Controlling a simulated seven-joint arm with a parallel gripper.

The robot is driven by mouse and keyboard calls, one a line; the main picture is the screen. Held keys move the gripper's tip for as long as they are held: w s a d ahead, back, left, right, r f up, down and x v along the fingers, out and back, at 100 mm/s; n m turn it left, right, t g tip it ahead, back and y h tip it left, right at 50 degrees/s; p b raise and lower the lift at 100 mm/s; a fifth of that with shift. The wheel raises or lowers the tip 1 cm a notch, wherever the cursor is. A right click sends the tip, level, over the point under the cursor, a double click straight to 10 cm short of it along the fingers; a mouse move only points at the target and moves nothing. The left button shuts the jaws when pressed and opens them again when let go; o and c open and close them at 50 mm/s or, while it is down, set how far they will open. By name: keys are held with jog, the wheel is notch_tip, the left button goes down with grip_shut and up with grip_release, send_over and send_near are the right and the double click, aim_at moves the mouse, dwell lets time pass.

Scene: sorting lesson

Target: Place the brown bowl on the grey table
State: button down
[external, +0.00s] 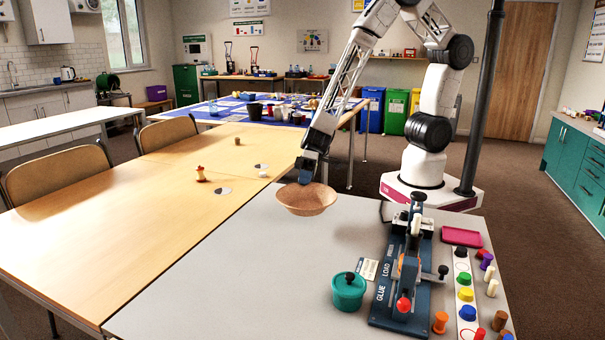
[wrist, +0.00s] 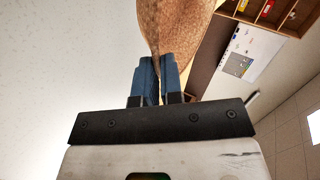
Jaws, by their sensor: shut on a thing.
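The brown bowl (external: 306,200) appears upright in the external view, over the far left part of the grey table (external: 245,265). My gripper (external: 306,178) comes down from above and is shut on the bowl's rim. In the wrist view the bowl (wrist: 175,25) shows between and beyond the blue fingers of my gripper (wrist: 165,80). I cannot tell whether the bowl's base touches the grey table or hangs a little above it.
A teal lidded pot (external: 348,292), a blue press-like device (external: 405,275), a pink tray (external: 462,237) and several coloured pegs occupy the grey table's right side. Its front left is clear.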

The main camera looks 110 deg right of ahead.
aim_at(317, 195)
jog(key=shift+n+g+y, duration=0.4)
jog(key=shift+n+g, duration=0.1)
jog(key=shift+n, duration=0.1)
jog(key=a, duration=0.2)
jog(key=s+a, duration=0.1)
jog(key=a, duration=0.1)
jog(key=s+a, duration=0.1)
jog(key=shift+a, duration=0.4)
jog(key=shift+w, duration=0.1)
jog(key=shift+w+a+f, duration=0.25)
jog(key=shift+w+a, duration=0.3)
jog(key=shift+w, duration=2.05)
jog(key=shift+w+a+f, duration=0.25)
jog(key=shift+w+a, duration=0.35)
jog(key=shift+w, duration=2)
jog(key=shift+w+a+f, duration=0.25)
jog(key=shift+w+a, duration=0.3)
jog(key=shift+w, duration=2.05)
jog(key=shift+f, duration=1.8)
jog(key=c, duration=1.3)
grip_release()
jog(key=shift+o, duration=0.2)
